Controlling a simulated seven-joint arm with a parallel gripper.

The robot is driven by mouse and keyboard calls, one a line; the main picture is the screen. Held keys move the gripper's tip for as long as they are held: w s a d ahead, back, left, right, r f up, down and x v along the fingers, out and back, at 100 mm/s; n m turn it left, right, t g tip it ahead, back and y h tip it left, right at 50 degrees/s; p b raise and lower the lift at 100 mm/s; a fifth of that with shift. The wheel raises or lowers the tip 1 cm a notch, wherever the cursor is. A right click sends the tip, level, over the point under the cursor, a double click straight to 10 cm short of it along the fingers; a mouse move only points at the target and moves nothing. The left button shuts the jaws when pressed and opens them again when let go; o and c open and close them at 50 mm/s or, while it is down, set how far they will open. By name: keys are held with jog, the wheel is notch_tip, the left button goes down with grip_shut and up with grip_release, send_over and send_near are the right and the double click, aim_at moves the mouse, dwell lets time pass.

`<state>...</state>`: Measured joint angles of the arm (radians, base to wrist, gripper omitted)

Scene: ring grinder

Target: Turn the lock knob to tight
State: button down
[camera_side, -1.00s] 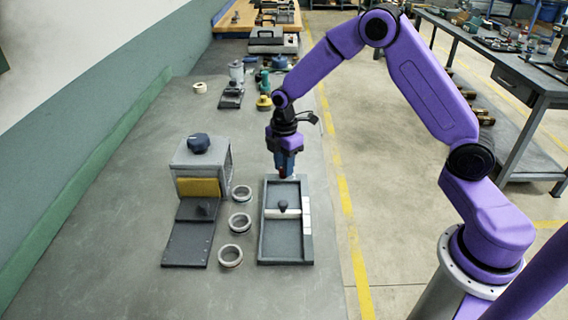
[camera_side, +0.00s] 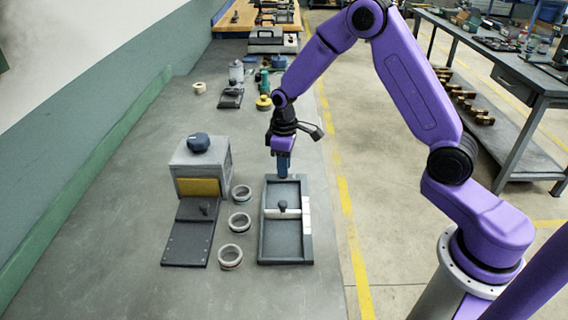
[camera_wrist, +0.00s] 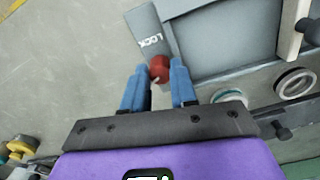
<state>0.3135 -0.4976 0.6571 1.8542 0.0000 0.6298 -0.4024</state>
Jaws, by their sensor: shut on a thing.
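The red lock knob (camera_wrist: 160,66) shows in the wrist view on a grey strip (camera_wrist: 146,25) marked "LOCK". My gripper's blue fingers (camera_wrist: 160,74) stand on both sides of the knob and are shut on it. A small pale mark shows on the knob; which setting it points to cannot be made out. In the side view my gripper (camera_side: 283,172) points down at the far end of the dark tray (camera_side: 263,240). The fingers hide the knob there.
The tray has a white crossbar with a small black knob (camera_side: 283,206). Several grey rings (camera_side: 230,256) lie left of the tray. A grey box (camera_side: 200,160) with a yellow panel (camera_side: 198,188) stands further left. The table in front is clear.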

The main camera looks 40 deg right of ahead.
jog(key=shift+m, duration=2.2)
jog(key=c, duration=0.9)
grip_release()
notch_tip(320, 180, up, 18)
jog(key=shift+f, duration=0.25)
jog(key=shift+s, duration=0.1)
